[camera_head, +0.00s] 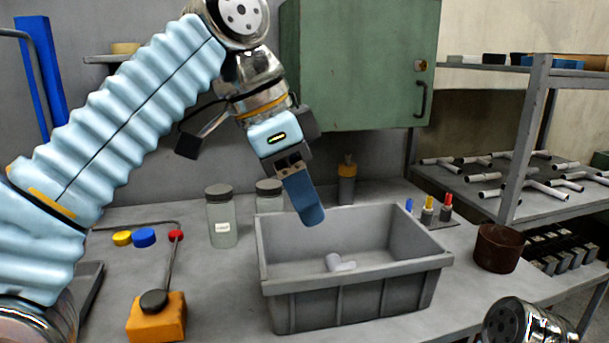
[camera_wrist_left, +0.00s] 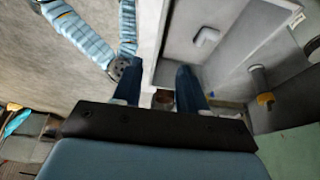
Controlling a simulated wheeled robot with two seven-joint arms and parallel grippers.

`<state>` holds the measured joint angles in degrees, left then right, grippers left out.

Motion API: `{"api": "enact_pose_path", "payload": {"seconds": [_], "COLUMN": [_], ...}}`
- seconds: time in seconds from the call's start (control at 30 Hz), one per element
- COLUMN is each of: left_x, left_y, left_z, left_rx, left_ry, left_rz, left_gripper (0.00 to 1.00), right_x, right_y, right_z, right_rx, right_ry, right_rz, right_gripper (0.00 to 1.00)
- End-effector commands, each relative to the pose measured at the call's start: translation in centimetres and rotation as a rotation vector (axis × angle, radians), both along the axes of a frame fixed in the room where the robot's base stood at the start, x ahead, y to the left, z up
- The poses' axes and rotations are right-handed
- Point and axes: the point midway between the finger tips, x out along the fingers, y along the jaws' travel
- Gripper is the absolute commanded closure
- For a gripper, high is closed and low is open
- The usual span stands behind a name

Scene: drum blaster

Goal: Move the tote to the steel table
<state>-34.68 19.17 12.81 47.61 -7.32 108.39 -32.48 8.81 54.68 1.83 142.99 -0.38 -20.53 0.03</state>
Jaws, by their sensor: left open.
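The grey tote (camera_head: 352,295), an open-topped bin, sits on a grey tabletop (camera_head: 225,290). A pale grey pipe fitting (camera_head: 340,263) lies inside it. My left gripper (camera_head: 303,200) is open at the tote's back left part, with one blue finger clearly seen against the tote. In the left wrist view, the open left gripper (camera_wrist_left: 159,86) has its two fingers on either side of a pale wall of the tote (camera_wrist_left: 152,35); contact cannot be told. The pipe fitting (camera_wrist_left: 207,37) shows there too. My right gripper is not in view. Whether this tabletop is the steel table is unclear.
A brown pot (camera_head: 497,248) stands at right. An orange block with a rod (camera_head: 157,318) is at front left. A green cabinet (camera_head: 360,65) hangs above; a shelf rack (camera_head: 527,140) stands right.

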Motion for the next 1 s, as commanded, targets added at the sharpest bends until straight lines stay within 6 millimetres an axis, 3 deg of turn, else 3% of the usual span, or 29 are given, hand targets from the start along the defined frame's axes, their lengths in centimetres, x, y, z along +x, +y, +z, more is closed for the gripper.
{"api": "enact_pose_path", "payload": {"seconds": [0.47,1.0], "left_x": [0.0,0.9], "left_y": [-0.2,-3.8], "left_z": [-0.7,-9.6], "left_rx": [0.003,0.002], "left_ry": [0.001,0.003], "left_rz": [-0.001,-0.001], "left_gripper": [0.58,0.58], "right_x": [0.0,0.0], "right_y": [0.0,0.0], "right_z": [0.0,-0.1], "right_rx": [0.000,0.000], "right_ry": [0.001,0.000], "right_rz": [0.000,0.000], "right_gripper": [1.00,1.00]}}
